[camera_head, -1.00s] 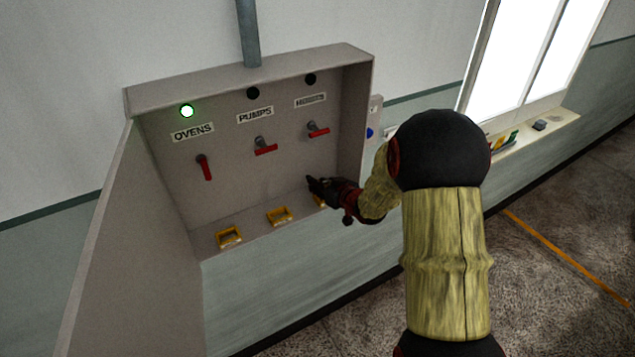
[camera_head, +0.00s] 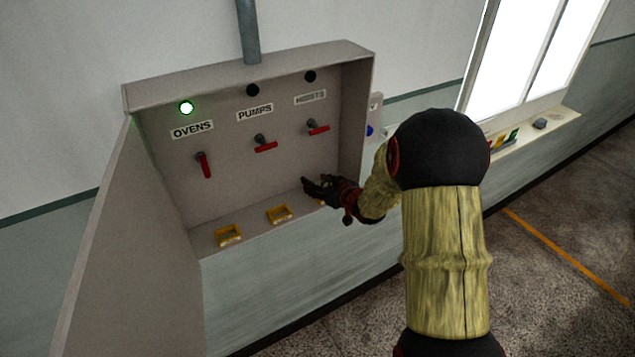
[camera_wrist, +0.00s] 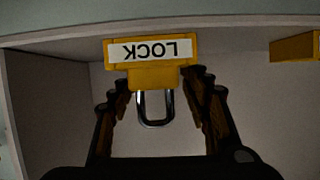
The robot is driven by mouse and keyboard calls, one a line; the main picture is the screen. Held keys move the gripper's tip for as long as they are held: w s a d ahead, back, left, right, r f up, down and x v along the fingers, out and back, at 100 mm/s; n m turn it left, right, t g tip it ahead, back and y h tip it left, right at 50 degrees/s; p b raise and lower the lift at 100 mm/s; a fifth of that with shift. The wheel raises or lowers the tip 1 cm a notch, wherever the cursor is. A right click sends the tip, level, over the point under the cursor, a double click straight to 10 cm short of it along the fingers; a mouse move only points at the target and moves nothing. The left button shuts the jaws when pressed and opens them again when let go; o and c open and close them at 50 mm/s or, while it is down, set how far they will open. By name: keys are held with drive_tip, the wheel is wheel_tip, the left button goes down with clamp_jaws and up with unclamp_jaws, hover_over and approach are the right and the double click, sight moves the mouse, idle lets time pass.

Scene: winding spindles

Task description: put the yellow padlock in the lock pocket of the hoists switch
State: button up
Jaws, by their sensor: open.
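The padlock, with a yellow body (camera_wrist: 153,78) and a metal shackle (camera_wrist: 155,108), shows between my fingers in the wrist view. Its body is partly hidden by the yellow pocket labelled LOCK (camera_wrist: 107,50), and appears to sit in it. The label reads upside down, and the shackle sticks out of the pocket. My gripper (camera_wrist: 163,82) is open, with a finger on each side of the padlock and visible gaps to the shackle. In the head view my gripper (camera_head: 312,187) is below the red HOISTS switch (camera_head: 318,128) and hides most of that pocket.
The grey cabinet (camera_head: 222,180) also holds the OVENS switch (camera_head: 205,166) and PUMPS switch (camera_head: 265,146). Two yellow pockets (camera_head: 228,236) (camera_head: 279,214) stand on its bottom ledge to the left. The cabinet's right wall (camera_head: 354,120) is close to my gripper.

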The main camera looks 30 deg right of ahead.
drive_tip(key=shift+s, duration=0.1)
drive_tip(key=v, duration=1.1)
drive_tip(key=shift+s+r, duration=0.2)
drive_tip(key=shift+s, duration=0.15)
